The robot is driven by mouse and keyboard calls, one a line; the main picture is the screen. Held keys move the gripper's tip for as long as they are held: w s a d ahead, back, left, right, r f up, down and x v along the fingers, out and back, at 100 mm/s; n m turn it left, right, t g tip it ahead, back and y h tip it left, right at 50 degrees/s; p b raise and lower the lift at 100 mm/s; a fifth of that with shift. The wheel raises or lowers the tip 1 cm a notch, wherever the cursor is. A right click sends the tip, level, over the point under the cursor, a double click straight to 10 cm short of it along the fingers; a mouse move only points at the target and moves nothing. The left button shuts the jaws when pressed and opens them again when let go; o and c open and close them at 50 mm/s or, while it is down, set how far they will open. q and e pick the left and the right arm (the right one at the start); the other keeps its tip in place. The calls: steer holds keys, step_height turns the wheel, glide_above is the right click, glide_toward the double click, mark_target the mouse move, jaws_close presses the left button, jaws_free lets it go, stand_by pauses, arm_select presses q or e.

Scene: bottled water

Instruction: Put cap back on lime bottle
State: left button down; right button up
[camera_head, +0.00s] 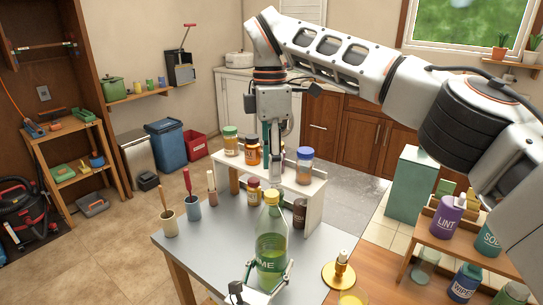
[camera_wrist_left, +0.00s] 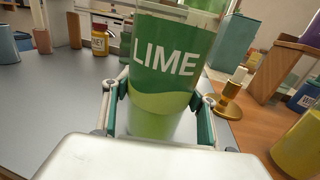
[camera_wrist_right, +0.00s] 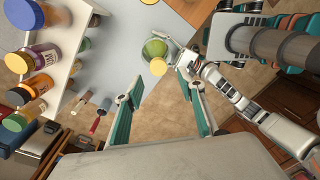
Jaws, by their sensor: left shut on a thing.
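The lime bottle (camera_head: 271,245) is clear green with a green label and stands upright at the grey table's front edge. Its label fills the middle of the left wrist view (camera_wrist_left: 165,60). A yellow cap (camera_head: 271,197) sits on top of its neck; I cannot tell how tightly. In the right wrist view the cap (camera_wrist_right: 158,66) shows above the bottle (camera_wrist_right: 154,48). My left gripper (camera_wrist_left: 160,98) is shut around the bottle's lower body. My right gripper (camera_wrist_right: 163,112) is open and empty, pointing down above and behind the bottle, apart from it.
A white riser shelf (camera_head: 312,190) with several jars stands behind the bottle. Cups with tools (camera_head: 192,207) stand at the table's left. A brass candlestick (camera_head: 340,272) is right of the bottle. The grey table's left front (camera_head: 210,250) is clear.

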steer(key=n, duration=0.4)
steer(key=shift+r, duration=0.15)
steer(key=n, duration=0.3)
steer(key=shift+r+n, duration=0.1)
steer(key=shift+n, duration=0.3)
steer(key=n, duration=0.3)
steer(key=shift+r+n, duration=0.1)
steer(key=shift+n, duration=0.2)
steer(key=n, duration=0.3)
steer(key=shift+r+n, duration=0.1)
steer(key=shift+n, duration=0.2)
steer(key=n, duration=0.3)
steer(key=shift+r+n, duration=0.15)
steer(key=shift+n, duration=0.25)
steer(key=n, duration=0.3)
steer(key=shift+s+r+n+t, duration=0.1)
steer(key=shift+n+t, duration=0.2)
steer(key=n, duration=0.5)
steer(key=shift+r, duration=0.15)
steer(key=n, duration=0.3)
steer(key=shift+n, duration=0.4)
